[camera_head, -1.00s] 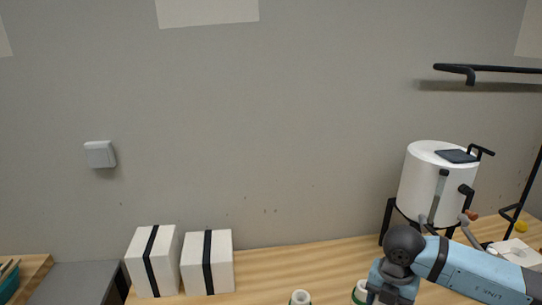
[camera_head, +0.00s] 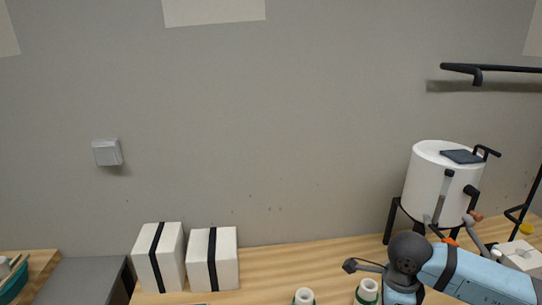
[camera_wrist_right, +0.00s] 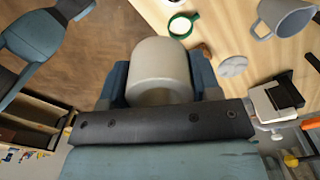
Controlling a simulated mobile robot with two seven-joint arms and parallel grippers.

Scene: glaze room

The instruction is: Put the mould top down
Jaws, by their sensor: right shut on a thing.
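In the right wrist view my right gripper (camera_wrist_right: 160,82) is shut on a pale, smooth, rounded piece (camera_wrist_right: 160,62), which appears to be the mould top. A finger shows on each side of it. The piece is held off the table, over the brown floor near the table edge in that view. Its underside is hidden. My left gripper is in neither view.
Two white blocks with black straps (camera_head: 158,258) (camera_head: 213,259) stand at the back of the wooden table (camera_head: 330,255). White-necked containers (camera_head: 304,297) (camera_head: 367,291) stand at the front. A white drum (camera_head: 440,185) stands at right. The wrist view shows a grey mug (camera_wrist_right: 284,18) and a green-rimmed cup (camera_wrist_right: 180,26).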

